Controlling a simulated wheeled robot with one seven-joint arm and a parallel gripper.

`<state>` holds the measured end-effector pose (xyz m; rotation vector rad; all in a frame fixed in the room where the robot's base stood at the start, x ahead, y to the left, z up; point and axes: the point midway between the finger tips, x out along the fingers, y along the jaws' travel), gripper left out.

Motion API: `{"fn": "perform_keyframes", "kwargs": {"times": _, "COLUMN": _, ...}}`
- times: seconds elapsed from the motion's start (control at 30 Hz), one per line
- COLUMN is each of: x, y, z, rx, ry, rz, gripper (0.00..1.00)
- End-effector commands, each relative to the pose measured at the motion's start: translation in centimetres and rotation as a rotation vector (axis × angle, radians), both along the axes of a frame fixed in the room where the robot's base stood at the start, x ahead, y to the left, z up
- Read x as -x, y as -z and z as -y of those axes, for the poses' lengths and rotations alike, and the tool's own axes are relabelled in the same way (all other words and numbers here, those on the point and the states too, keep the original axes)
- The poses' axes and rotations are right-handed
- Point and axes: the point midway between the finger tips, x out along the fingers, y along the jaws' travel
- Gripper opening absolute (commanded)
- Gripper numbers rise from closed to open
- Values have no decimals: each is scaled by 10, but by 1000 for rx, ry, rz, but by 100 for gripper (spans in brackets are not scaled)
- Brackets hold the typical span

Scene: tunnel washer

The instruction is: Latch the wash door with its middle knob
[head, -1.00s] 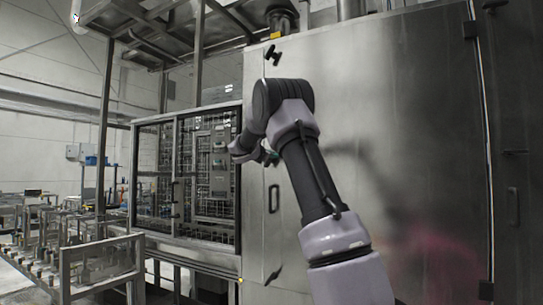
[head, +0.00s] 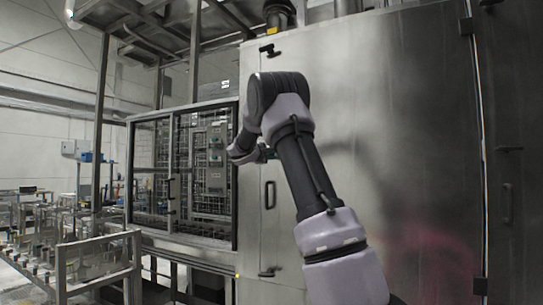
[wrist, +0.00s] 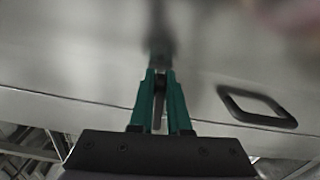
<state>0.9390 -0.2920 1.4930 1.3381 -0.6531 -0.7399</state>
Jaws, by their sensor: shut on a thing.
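The wash door (head: 390,130) is a large stainless steel panel, and it looks flush with its frame on the left. Its top knob (head: 269,50) and bottom knob (head: 267,272) are dark and lie about level. My gripper (wrist: 161,78) has green fingers shut on the dark middle knob (wrist: 159,108) close to the door face. In the head view my wrist and arm hide most of the gripper and the middle knob. A dark pull handle (head: 270,195) is below the gripper; it also shows at the right in the wrist view (wrist: 257,107).
A glazed cabinet (head: 185,175) with racks inside stands left of the door. A metal roller conveyor (head: 95,255) runs at the lower left. Another steel panel with a handle (head: 507,203) is at the right edge.

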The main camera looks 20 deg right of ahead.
Motion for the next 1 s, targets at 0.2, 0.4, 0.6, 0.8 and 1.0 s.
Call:
{"fn": "perform_keyframes", "kwargs": {"times": 0.2, "x": 0, "y": 4, "z": 1, "rx": -58, "ry": 2, "rz": 73, "gripper": 0}}
{"fn": "perform_keyframes", "kwargs": {"times": 0.4, "x": 0, "y": 5, "z": 1, "rx": -82, "ry": 2, "rz": 104, "gripper": 0}}
{"fn": "perform_keyframes", "kwargs": {"times": 0.6, "x": 0, "y": 5, "z": 1, "rx": -88, "ry": 2, "rz": 111, "gripper": 0}}
{"fn": "perform_keyframes", "kwargs": {"times": 0.8, "x": 0, "y": 5, "z": 1, "rx": -88, "ry": 2, "rz": 110, "gripper": 0}}
{"fn": "perform_keyframes", "kwargs": {"times": 1.0, "x": 0, "y": 5, "z": 1, "rx": -87, "ry": 2, "rz": 110, "gripper": 45}}
